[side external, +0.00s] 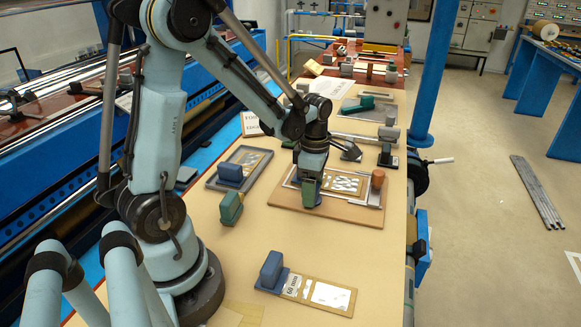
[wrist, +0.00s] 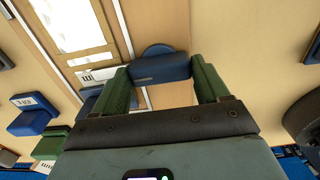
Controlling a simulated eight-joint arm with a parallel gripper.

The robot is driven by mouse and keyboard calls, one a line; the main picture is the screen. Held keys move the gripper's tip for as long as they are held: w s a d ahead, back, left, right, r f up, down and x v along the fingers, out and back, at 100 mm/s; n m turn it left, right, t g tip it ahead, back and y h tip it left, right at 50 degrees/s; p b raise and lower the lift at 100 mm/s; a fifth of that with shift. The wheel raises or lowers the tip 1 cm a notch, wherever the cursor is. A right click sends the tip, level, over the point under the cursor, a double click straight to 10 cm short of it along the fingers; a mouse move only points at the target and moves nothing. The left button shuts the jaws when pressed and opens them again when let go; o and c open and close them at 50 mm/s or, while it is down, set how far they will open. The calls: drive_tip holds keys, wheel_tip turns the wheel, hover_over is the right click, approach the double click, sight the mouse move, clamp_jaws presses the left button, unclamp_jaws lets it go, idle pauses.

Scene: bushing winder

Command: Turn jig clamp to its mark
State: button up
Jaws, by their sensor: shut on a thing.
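The jig clamp (wrist: 160,69) is a dark blue bar with a rounded end, seen in the wrist view between the two green fingers of my gripper (wrist: 162,84). The fingers are shut on it from both sides. In the side view my gripper (side external: 308,190) points down at the front edge of the jig board (side external: 285,197), and it hides most of the clamp. The jig's metal frame and patterned plate (side external: 345,184) lie on this board. A small white label with black strokes (wrist: 98,75) sits left of the clamp in the wrist view; I cannot tell whether it is the mark.
A brown cylinder (side external: 377,178) stands at the jig's right end. A grey tray (side external: 212,182) with a blue block (side external: 230,173) and a green block (side external: 230,208) are to the left. Another blue block (side external: 271,268) sits on a front plate. The table between is clear.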

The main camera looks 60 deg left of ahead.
drive_tip(key=o, duration=1.5)
drive_tip(key=shift+r, duration=0.1)
wheel_tip(320, 180, up, 12)
drive_tip(key=s+d+m+t, duration=0.2)
drive_tip(key=d+m, duration=0.3)
drive_tip(key=m, duration=0.8)
drive_tip(key=s+d+m+t, duration=0.2)
drive_tip(key=d+m+t, duration=0.3)
drive_tip(key=m, duration=0.9)
drive_tip(key=shift+s+d+f, duration=0.3)
drive_tip(key=shift+d+f, duration=0.1)
drive_tip(key=shift+d, duration=0.05)
